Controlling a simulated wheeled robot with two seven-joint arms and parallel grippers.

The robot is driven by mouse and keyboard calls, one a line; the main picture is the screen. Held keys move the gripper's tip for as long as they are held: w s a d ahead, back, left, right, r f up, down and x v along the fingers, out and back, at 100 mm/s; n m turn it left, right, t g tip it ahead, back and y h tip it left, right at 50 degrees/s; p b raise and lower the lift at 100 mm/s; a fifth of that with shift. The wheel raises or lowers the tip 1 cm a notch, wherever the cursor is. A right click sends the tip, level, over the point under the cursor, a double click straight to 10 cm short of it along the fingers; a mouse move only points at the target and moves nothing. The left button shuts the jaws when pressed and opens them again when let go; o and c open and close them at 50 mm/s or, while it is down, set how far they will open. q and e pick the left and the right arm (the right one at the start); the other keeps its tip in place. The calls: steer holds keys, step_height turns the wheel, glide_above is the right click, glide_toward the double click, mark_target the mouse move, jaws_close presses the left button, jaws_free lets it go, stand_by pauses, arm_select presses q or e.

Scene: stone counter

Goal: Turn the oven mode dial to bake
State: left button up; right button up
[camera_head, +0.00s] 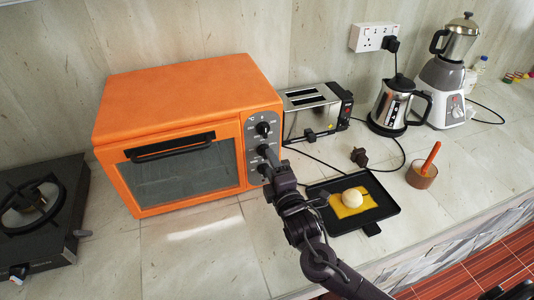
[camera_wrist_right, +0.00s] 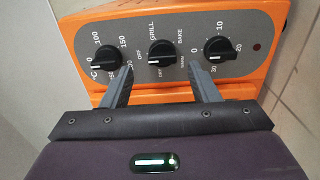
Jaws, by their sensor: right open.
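The orange oven (camera_head: 185,88) stands on the counter with its grey dial panel on the front right. In the right wrist view the mode dial (camera_wrist_right: 160,52) is the middle black knob, with GRILL and BAKE printed around its upper side. Its white mark shows at the lower edge. My right gripper (camera_wrist_right: 160,76) is open, with one finger on each side just below this dial and nothing between them. In the head view the right gripper (camera_head: 267,153) reaches the panel and hides part of the middle knob. My left gripper is not in view.
The temperature dial (camera_wrist_right: 104,57) and timer dial (camera_wrist_right: 217,50) flank the mode dial closely. A toaster (camera_head: 312,110) stands right of the oven. A black tray (camera_head: 385,208) with a yellow item and white ball lies right of my arm. A stove (camera_head: 65,190) stands left.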

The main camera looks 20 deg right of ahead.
mark_target(260, 150)
steer(key=w, duration=0.4)
steer(key=shift+f+p, duration=0.15)
steer(key=shift+p, duration=0.15)
steer(key=shift+c, duration=0.3)
steer(key=c, duration=0.5)
steer(key=shift+a, duration=0.1)
steer(key=shift+c, duration=1)
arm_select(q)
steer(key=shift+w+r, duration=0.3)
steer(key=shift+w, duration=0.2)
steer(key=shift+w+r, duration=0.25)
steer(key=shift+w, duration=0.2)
arm_select(e)
steer(key=shift+c, duration=1.1)
